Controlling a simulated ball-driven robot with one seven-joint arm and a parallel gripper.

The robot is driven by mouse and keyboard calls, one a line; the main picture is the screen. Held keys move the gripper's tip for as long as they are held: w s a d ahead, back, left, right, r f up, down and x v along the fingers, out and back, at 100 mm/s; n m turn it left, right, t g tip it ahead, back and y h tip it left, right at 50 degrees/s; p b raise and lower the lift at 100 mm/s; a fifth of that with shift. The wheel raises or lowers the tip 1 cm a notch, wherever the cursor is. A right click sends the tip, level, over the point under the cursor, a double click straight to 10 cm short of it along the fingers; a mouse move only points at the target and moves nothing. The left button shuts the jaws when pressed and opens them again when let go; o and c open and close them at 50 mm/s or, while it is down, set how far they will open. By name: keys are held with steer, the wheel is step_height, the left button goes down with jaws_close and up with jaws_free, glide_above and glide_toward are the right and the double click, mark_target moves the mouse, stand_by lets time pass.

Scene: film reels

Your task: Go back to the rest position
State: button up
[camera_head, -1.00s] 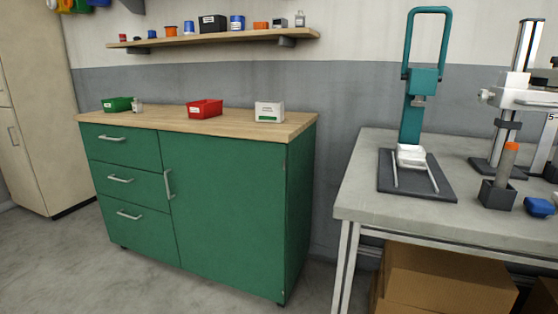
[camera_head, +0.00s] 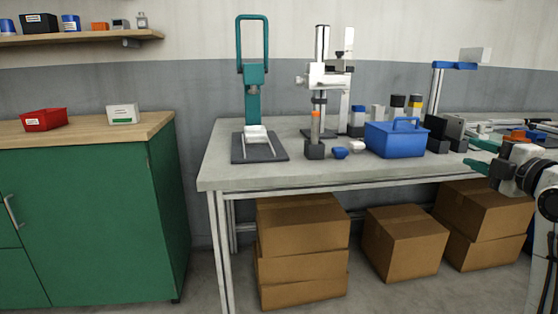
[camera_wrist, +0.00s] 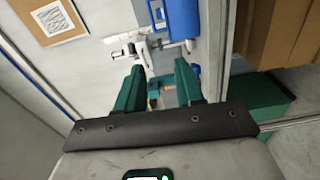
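My gripper shows at the right edge in the head view (camera_head: 474,152), with its teal fingers pointing left over the right part of the grey workbench (camera_head: 250,176). In the wrist view its two green fingers (camera_wrist: 157,78) stand apart with a gap between them. I see nothing held there; small items in the gap look like background. Part of my arm shows behind the gripper in the head view and is cut off by the picture's right edge.
A blue basket (camera_head: 395,141), a teal press (camera_head: 252,90) and a measuring stand (camera_head: 320,75) stand on the workbench. Cardboard boxes (camera_head: 303,245) sit under it. A green cabinet (camera_head: 90,220) is on the left. Floor shows between cabinet and bench.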

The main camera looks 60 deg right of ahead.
steer(key=w+a+f+m+y, duration=0.3)
steer(key=w+a+f+y, duration=0.15)
steer(key=w+f, duration=0.65)
steer(key=w+a+f+m+y, duration=0.25)
steer(key=w+a+f, duration=0.35)
steer(key=w+f, duration=0.6)
steer(key=w+a+f+m+g+y, duration=0.1)
steer(key=w+a+f+y, duration=0.3)
steer(key=a, duration=0.3)
steer(key=w+a+f+g+y, duration=0.1)
steer(key=w+a+f+g, duration=0.15)
steer(key=a+f, duration=0.45)
steer(key=s+a+f+g+y, duration=0.1)
steer(key=a+f+g+y, duration=0.1)
steer(key=a+f, duration=0.7)
steer(key=s+a+f+m+g, duration=0.1)
steer(key=s+a+f+g, duration=0.4)
steer(key=s+a, duration=0.55)
step_height(320, 180, up, 28)
steer(key=d+p, duration=0.1)
steer(key=p, duration=2.7)
steer(key=shift+s, duration=0.15)
